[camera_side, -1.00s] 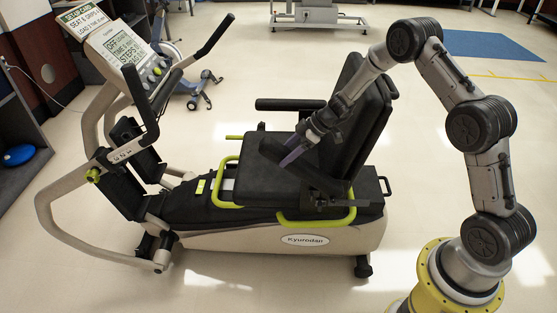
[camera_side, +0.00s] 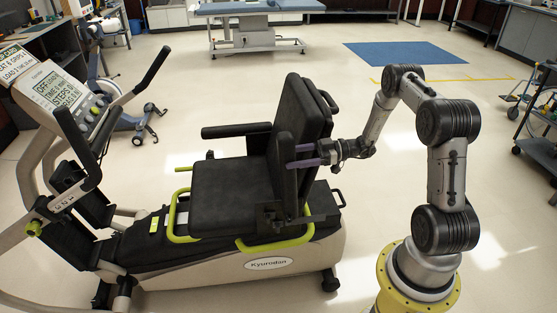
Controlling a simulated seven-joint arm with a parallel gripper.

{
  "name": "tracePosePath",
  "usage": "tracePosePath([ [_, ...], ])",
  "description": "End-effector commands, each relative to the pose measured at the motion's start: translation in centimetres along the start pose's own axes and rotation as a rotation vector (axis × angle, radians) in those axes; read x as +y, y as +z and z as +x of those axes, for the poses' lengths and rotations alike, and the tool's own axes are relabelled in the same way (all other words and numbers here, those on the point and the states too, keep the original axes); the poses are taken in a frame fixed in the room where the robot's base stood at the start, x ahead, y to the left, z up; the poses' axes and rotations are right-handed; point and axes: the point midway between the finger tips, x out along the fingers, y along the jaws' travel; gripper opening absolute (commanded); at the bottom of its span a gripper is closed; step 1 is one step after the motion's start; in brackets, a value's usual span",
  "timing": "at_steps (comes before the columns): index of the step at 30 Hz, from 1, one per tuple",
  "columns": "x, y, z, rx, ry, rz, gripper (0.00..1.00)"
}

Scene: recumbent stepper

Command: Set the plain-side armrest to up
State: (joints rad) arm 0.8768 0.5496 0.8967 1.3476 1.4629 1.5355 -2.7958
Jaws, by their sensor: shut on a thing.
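The recumbent stepper's near armrest (camera_side: 286,185) is a black padded bar. It stands upright alongside the seat backrest (camera_side: 308,112), rising from its pivot at the near side of the seat. My gripper (camera_side: 293,156) reaches in from the right with its two purple fingers pointing left. It is shut on this upright near armrest; the exact contact is partly hidden. The far armrest (camera_side: 237,130) lies level on the other side of the seat. No marking that tells the plain side is readable.
The black seat (camera_side: 232,188) has yellow-green handles (camera_side: 275,242) low at its sides. The console (camera_side: 58,92) and handlebars stand at the left. A blue treatment table (camera_side: 258,7) and a blue mat (camera_side: 405,54) are far behind.

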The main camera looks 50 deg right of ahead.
Motion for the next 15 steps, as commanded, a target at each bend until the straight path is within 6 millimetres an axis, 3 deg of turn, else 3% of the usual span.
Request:
tracePosePath([
  [6, 0.1, 0.4, -1.8, 0.077, 0.001, -0.001, 0.0],
  [15, 0.0, 0.5, -2.4, 0.106, -0.002, -0.001, 0.0],
])
